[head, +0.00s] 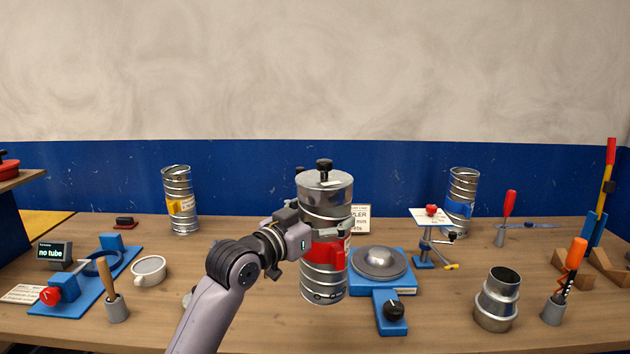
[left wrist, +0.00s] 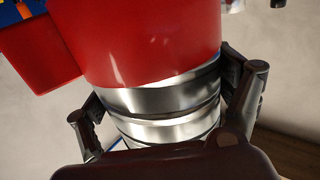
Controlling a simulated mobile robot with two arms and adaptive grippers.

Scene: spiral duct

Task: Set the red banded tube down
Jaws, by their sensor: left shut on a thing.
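The red banded tube (head: 324,285) is a shiny ribbed metal duct with a red band (head: 328,250) around its middle. It is upright in the centre of the head view, with a metal cap and black knob (head: 324,165) on top. My left gripper (head: 308,236) is shut on the tube from the left, near the band. In the left wrist view the fingers (left wrist: 165,110) lie on both sides of the bare metal (left wrist: 165,130), beside the red band (left wrist: 140,40). I cannot tell whether the tube's bottom touches the table. My right gripper is not in view.
The wooden table (head: 250,315) has a blue turntable device (head: 381,264) just right of the tube. A metal reducer (head: 497,300) stands farther right. Yellow-banded (head: 179,200) and blue-banded (head: 461,200) tubes stand behind. A white cup (head: 149,270) and blue gauge fixture (head: 95,275) are at left.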

